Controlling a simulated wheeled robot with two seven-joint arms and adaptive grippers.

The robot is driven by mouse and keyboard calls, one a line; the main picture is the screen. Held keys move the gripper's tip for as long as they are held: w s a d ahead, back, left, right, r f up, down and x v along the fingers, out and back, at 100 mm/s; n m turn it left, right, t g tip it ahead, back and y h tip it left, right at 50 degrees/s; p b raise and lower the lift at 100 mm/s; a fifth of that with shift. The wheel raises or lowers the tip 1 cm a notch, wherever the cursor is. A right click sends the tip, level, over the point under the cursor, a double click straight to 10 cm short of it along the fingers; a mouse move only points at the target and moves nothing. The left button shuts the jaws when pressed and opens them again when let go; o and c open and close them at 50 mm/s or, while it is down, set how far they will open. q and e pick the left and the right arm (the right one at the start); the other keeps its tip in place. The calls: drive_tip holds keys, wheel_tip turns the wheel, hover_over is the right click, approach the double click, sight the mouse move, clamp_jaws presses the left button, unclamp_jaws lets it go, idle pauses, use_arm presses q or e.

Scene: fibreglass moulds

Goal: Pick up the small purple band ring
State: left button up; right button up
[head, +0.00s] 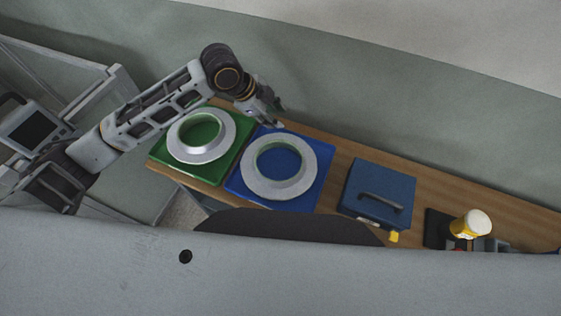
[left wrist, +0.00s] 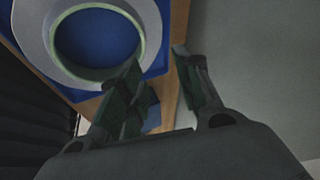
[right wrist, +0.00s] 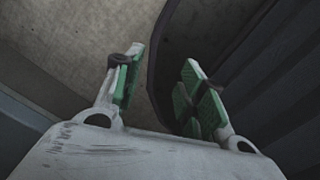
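I cannot make out a purple band ring in any view. My left gripper (head: 275,116) is above the back edge of the table, behind the blue mould plate. In the left wrist view its two green-padded fingers (left wrist: 157,58) stand apart with nothing between them. My right gripper is outside the head view. In the right wrist view its fingers (right wrist: 164,56) are apart and empty, over bare floor and a dark curved edge.
On the wooden table (head: 343,153), a green plate (head: 168,167) and a blue plate (head: 240,190) each bear a pale ring-shaped mould. Right of them are a blue case (head: 372,184) and a yellow, white-topped container (head: 470,224). A grey wall runs behind.

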use_arm(q)
drive_tip(key=shift+s+a+f+m+g+y, duration=0.2)
drive_tip(key=shift+s+a+m, duration=0.2)
drive_tip(key=shift+m, duration=0.2)
drive_tip(key=shift+s+a+f+m+g+y, duration=0.25)
drive_tip(key=shift+s+m, duration=0.1)
drive_tip(key=shift+m, duration=0.25)
use_arm(e)
drive_tip(key=shift+w+a+t, duration=0.15)
drive_tip(key=shift+w+t, duration=0.25)
drive_tip(key=shift+w, duration=0.4)
use_arm(q)
drive_tip(key=shift+f, duration=0.1)
hover_over(286, 142)
drive_tip(key=a, duration=0.2)
wheel_tip(286, 142, down, 8)
drive_tip(key=shift+s+r+p, duration=0.2)
drive_tip(key=shift+s+p, duration=0.2)
use_arm(e)
drive_tip(key=shift+r, duration=0.4)
use_arm(q)
drive_tip(key=shift+f, duration=0.1)
use_arm(e)
drive_tip(key=shift+r, duration=0.1)
use_arm(q)
drive_tip(key=shift+p+x, duration=0.65)
drive_tip(key=shift+x, duration=1.9)
use_arm(e)
drive_tip(key=shift+r, duration=0.55)
